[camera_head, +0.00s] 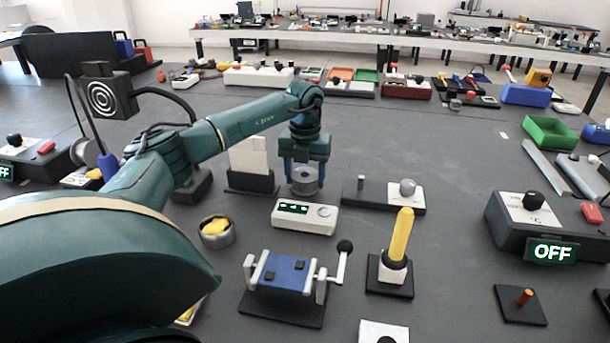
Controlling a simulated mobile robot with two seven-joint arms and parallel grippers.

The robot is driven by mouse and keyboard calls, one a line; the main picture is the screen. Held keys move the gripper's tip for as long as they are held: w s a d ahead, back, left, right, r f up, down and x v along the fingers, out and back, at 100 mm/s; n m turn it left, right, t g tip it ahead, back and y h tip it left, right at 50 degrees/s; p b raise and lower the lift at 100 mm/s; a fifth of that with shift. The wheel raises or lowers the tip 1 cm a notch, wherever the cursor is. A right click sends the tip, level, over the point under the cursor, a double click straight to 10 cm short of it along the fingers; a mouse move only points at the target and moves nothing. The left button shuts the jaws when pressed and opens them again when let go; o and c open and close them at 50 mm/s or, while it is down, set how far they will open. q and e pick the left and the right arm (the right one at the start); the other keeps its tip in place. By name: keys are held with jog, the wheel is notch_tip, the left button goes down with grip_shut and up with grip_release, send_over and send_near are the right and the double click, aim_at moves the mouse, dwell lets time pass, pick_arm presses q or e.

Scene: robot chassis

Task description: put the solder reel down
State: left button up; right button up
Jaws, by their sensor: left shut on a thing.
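The solder reel appears to be the grey round piece (306,181) near the middle of the head view. My left gripper (306,176) comes down on it from above, its blue fingers on either side, shut on it. The reel is just behind a white box with a green display (305,216). I cannot tell whether its underside touches the table. My right gripper is not in view.
A dark stand with a white panel (248,158) is close left of the reel. A low base with a short peg and a grey ball (384,195) is to the right. A blue board in a holder (285,272) and a yellow-handled tool (401,236) stand in front. Table (430,140) behind right is clear.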

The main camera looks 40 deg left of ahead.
pick_arm(q)
jog(key=o, duration=1)
jog(key=shift+f, duration=0.1)
notch_tip(320, 180, up, 12)
jog(key=shift+r+p, duration=0.15)
jog(key=shift+p, duration=0.75)
